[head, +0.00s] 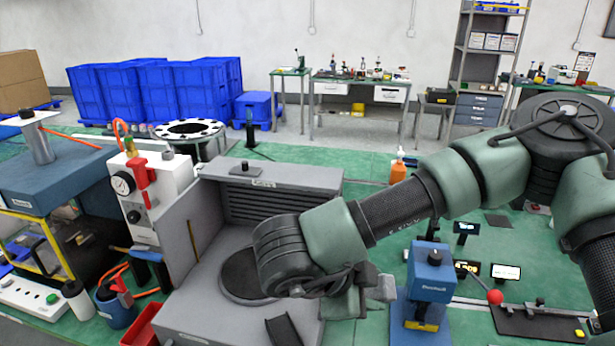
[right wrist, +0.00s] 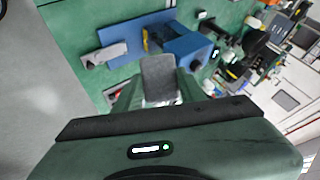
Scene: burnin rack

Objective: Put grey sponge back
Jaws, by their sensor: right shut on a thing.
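My right gripper (head: 365,295) is in the middle of the head view, held above the bench between the grey machine and the blue press. In the right wrist view, the right gripper (right wrist: 160,98) is shut on a grey block, the grey sponge (right wrist: 158,74), which stands out beyond the fingers. In the head view I cannot clearly tell the sponge from the grey-green fingers. My left gripper is not in view.
A grey machine (head: 268,188) with a round dark plate stands left of the gripper. A small blue press (head: 430,270) stands to its right, with small displays (head: 505,271) beyond. An orange bottle (head: 398,172) stands behind. Green bench top lies between them.

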